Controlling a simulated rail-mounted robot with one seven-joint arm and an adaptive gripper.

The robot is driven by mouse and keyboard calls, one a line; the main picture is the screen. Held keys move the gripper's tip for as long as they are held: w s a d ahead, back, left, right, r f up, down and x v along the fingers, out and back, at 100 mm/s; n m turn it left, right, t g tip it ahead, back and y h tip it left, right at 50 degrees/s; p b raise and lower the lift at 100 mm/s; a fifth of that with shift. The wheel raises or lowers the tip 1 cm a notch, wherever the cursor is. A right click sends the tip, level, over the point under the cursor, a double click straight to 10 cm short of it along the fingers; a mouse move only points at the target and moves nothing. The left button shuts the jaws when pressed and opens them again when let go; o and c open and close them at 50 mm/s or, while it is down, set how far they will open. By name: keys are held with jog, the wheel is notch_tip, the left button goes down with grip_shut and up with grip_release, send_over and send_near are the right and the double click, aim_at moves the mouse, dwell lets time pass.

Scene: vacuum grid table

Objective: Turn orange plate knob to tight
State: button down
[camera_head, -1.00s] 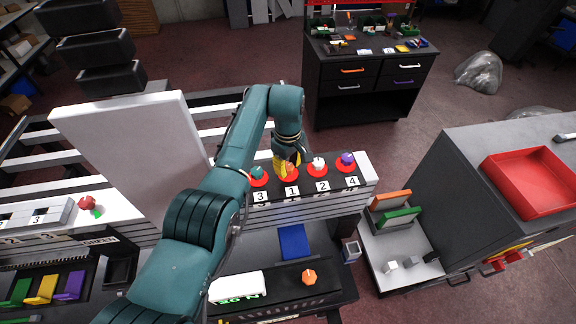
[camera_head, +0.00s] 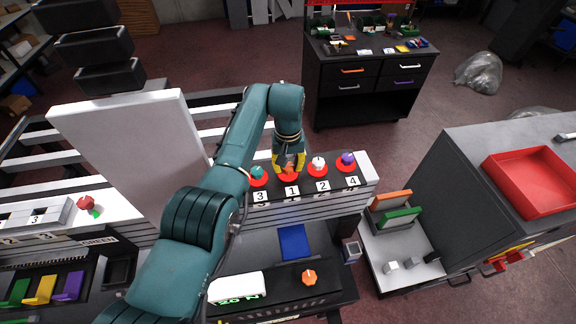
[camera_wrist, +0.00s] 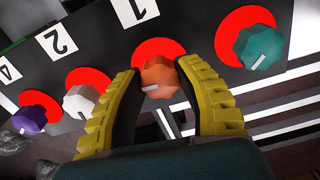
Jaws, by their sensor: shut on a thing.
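The orange knob (camera_wrist: 158,78) sits on a red disc (camera_wrist: 158,49) beside the label 1 in the wrist view. Its white pointer line points to the lower left there. In the head view the orange knob (camera_head: 289,168) is the second from the left in a row. My gripper (camera_wrist: 158,72) has its two yellow fingers on either side of the orange knob and is shut on it. In the head view my gripper (camera_head: 289,163) comes down from above onto the knob.
A teal knob (camera_wrist: 259,47) stands close on one side, a white knob (camera_wrist: 81,102) on the other, with a purple knob (camera_wrist: 29,120) beyond it. Another orange knob (camera_head: 309,277) sits on the lower black panel beside a white display (camera_head: 236,287) with green characters.

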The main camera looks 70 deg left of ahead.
aim_at(288, 166)
jog(key=m, duration=0.4)
jog(key=shift+m, duration=2.3)
jog(key=c, duration=0.6)
grip_release()
notch_tip(288, 166, up, 12)
